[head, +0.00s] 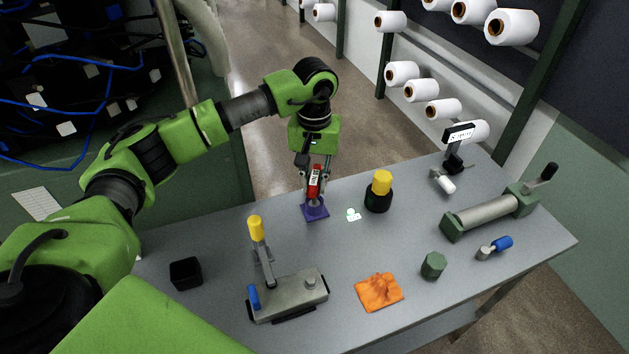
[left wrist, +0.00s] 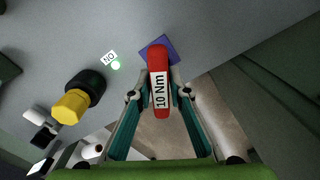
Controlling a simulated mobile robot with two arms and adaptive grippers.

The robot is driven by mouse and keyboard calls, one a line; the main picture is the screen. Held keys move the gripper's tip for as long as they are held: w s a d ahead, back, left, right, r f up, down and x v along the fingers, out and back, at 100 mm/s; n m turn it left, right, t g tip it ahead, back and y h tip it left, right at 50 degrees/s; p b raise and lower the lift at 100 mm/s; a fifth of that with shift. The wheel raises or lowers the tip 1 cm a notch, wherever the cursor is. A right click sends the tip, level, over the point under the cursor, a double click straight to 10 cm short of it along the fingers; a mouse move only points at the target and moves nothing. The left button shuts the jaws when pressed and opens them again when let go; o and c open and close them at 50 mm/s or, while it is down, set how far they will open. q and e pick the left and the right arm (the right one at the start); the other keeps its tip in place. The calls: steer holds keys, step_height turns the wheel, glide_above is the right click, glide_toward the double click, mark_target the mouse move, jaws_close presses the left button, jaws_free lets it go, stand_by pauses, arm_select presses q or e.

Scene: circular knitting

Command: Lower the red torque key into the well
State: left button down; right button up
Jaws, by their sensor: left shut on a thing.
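The red torque key (head: 315,184) stands roughly upright in my left gripper (head: 315,176), which is shut on it. In the left wrist view the red key (left wrist: 158,60) shows a white "10 Nm" label between the two fingers of my left gripper (left wrist: 158,90). A purple square holder (head: 315,211) sits on the table at the key's lower end; its corner also shows in the left wrist view (left wrist: 171,46). The key hides the holder's opening, so I cannot tell whether its tip is inside. My right gripper is not in view.
A black cylinder with a yellow top (head: 379,192) stands right of the holder, with a small glowing tag (head: 352,214) between. A grey lever device (head: 288,294), black cup (head: 186,273), orange cloth (head: 379,291), green block (head: 433,265) and roller (head: 487,215) stand around the table.

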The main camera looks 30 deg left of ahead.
arm_select(q)
steer(key=shift+f+b, duration=0.25)
steer(key=shift+b, duration=0.1)
steer(key=c, duration=1.8)
jaws_free()
steer(key=shift+r, duration=0.1)
step_height(320, 180, up, 12)
steer(key=shift+f, duration=0.1)
